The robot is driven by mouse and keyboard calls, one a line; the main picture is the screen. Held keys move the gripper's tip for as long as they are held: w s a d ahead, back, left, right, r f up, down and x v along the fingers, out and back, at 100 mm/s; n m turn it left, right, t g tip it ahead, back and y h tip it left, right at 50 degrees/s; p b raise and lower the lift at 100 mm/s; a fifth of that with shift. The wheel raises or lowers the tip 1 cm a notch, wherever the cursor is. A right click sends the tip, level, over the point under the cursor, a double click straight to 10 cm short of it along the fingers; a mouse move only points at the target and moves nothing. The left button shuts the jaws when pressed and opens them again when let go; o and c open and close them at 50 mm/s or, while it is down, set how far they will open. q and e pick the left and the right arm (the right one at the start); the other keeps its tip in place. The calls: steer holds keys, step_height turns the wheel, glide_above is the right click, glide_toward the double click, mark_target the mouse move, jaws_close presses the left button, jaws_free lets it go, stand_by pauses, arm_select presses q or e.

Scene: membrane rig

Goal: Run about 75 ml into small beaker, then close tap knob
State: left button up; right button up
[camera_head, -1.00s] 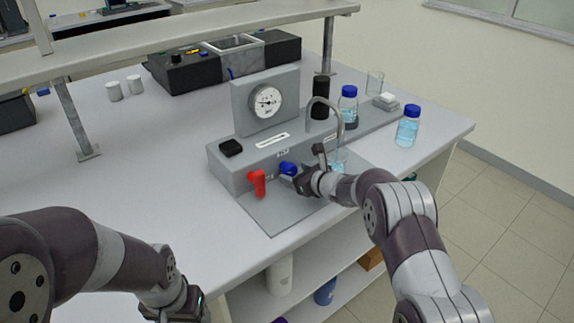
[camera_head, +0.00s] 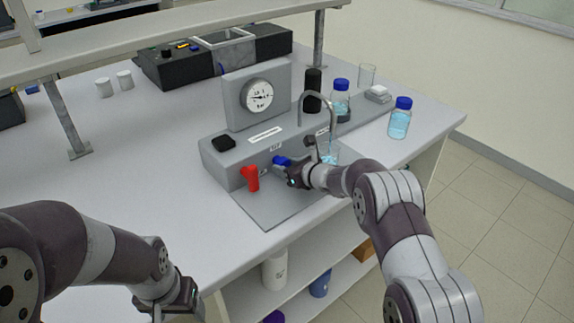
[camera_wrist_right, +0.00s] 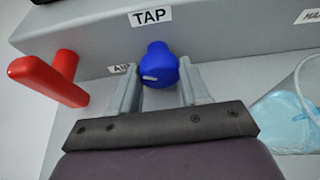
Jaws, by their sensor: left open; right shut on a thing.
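The blue tap knob (camera_wrist_right: 158,66) sits below the TAP label on the front of the grey rig; it also shows in the head view (camera_head: 281,160). My right gripper (camera_wrist_right: 158,84) is shut on this knob, one finger on each side. The small beaker (camera_wrist_right: 295,108) stands to the right of the knob and holds pale blue liquid. In the head view the beaker (camera_head: 329,154) is below the curved spout (camera_head: 318,95), partly behind my right gripper; its level is hard to read. My left gripper (camera_head: 178,303) is open and empty at the bottom left, before the bench edge.
A red handle (camera_head: 251,178) sticks out left of the knob. The rig carries a dial gauge (camera_head: 257,96). The bench's left part is mostly clear.

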steer(key=shift+r+m+g+y+p, duration=0.15)
steer(key=shift+m+g+y+p, duration=0.4)
steer(key=shift+m+p, duration=0.4)
steer(key=shift+w+d+m+g+y, duration=0.1)
steer(key=shift+m+g+y, duration=0.15)
steer(key=shift+m+y, duration=0.65)
steer(key=shift+m, duration=0.25)
steer(key=o, duration=1.1)
steer(key=shift+c, duration=0.2)
steer(key=shift+h, duration=0.25)
